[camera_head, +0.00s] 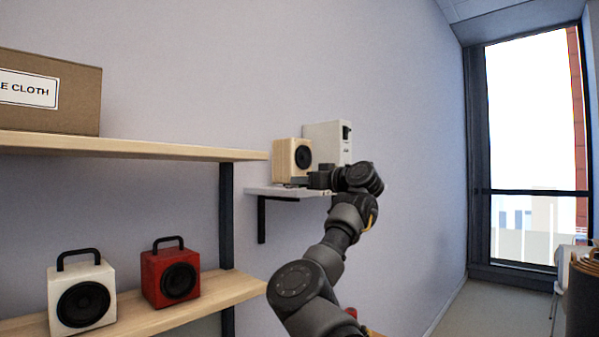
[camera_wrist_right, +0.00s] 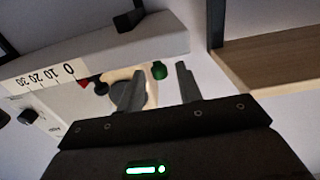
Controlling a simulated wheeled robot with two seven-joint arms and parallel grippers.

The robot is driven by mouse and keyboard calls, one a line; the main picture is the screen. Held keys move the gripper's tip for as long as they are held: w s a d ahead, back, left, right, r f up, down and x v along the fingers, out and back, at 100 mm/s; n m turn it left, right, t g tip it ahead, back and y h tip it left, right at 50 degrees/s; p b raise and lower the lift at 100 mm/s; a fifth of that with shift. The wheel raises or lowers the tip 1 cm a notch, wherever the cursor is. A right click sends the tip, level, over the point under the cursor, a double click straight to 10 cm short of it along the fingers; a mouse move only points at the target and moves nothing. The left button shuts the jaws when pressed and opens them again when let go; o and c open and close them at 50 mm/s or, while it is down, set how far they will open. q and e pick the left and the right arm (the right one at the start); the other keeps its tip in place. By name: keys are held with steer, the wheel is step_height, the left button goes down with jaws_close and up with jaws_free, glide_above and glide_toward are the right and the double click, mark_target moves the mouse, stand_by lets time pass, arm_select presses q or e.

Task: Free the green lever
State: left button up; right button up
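A green knob (camera_wrist_right: 158,69), which looks like the end of the green lever, shows in the right wrist view; the lever's shaft cannot be made out. My right gripper (camera_wrist_right: 160,77) is open, with the knob in the gap between its fingertips. I cannot tell whether either finger touches it. In the head view my right gripper (camera_head: 319,180) is at the small wall shelf (camera_head: 285,191), in front of a wooden speaker (camera_head: 292,159) and a white box (camera_head: 325,138). The lever is not visible there. My left gripper is not in view.
A strip with a number scale (camera_wrist_right: 40,78) and a small red pointer (camera_wrist_right: 83,84) lies near the gripper. Wooden shelves at left hold a cardboard box (camera_head: 60,115), a white speaker (camera_head: 65,275) and a red speaker (camera_head: 158,265).

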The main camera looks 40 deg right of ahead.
steer(key=shift+w+p, duration=0.35)
steer(key=shift+w, duration=0.6)
jaws_close()
